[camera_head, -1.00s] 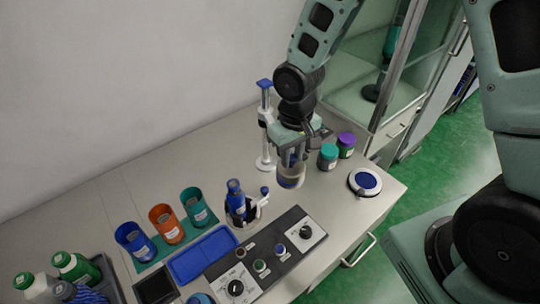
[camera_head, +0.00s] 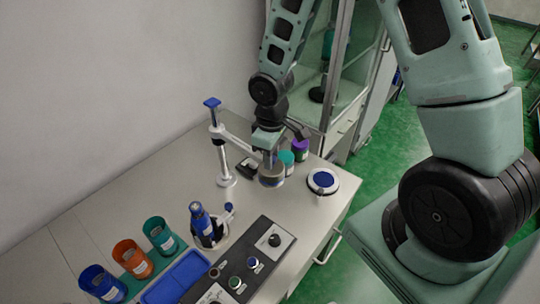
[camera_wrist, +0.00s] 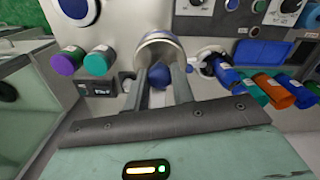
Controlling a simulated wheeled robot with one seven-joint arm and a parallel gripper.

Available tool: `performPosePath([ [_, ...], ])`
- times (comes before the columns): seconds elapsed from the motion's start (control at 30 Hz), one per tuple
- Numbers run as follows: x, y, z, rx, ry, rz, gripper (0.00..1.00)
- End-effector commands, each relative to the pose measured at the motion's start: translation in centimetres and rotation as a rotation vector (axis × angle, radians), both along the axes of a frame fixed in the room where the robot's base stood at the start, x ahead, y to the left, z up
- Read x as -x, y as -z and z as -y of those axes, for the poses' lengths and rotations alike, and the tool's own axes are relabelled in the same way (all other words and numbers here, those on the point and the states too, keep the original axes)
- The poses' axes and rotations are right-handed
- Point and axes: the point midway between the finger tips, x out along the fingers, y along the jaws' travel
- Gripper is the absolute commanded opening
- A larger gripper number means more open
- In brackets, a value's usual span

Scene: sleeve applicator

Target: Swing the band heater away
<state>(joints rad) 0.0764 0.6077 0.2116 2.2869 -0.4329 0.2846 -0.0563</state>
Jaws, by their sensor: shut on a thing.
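The band heater (camera_head: 271,180) is a pale metal ring at the end of a white swing arm (camera_head: 238,140). The arm comes off a white post (camera_head: 222,160) with a blue cap. My gripper (camera_head: 268,160) is above the ring, over the bench right of the post. In the wrist view, my gripper (camera_wrist: 159,80) is shut on the heater's blue round knob (camera_wrist: 158,74); the ring (camera_wrist: 160,40) shows just beyond the fingertips. A blue bottle (camera_head: 203,222) stands upright in a white holder, apart from the ring to its lower left.
Teal (camera_head: 286,158) and purple-lidded (camera_head: 300,146) jars stand close behind the ring. A round blue-topped scale (camera_head: 322,181) is to its right. A control panel (camera_head: 250,262), a blue tray (camera_head: 178,278) and coloured cups (camera_head: 130,256) lie towards the front left.

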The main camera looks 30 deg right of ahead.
Motion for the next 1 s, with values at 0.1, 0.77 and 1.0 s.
performPosePath([
  [0.1, -0.3, -0.2, 0.3, 0.003, 0.004, 0.008, 0.0],
  [0.77, -0.3, -2.9, 0.3, 0.003, 0.008, 0.009, 0.46],
  [1.0, -0.3, -8.6, 0.3, 0.004, 0.007, 0.012, 0.46],
])
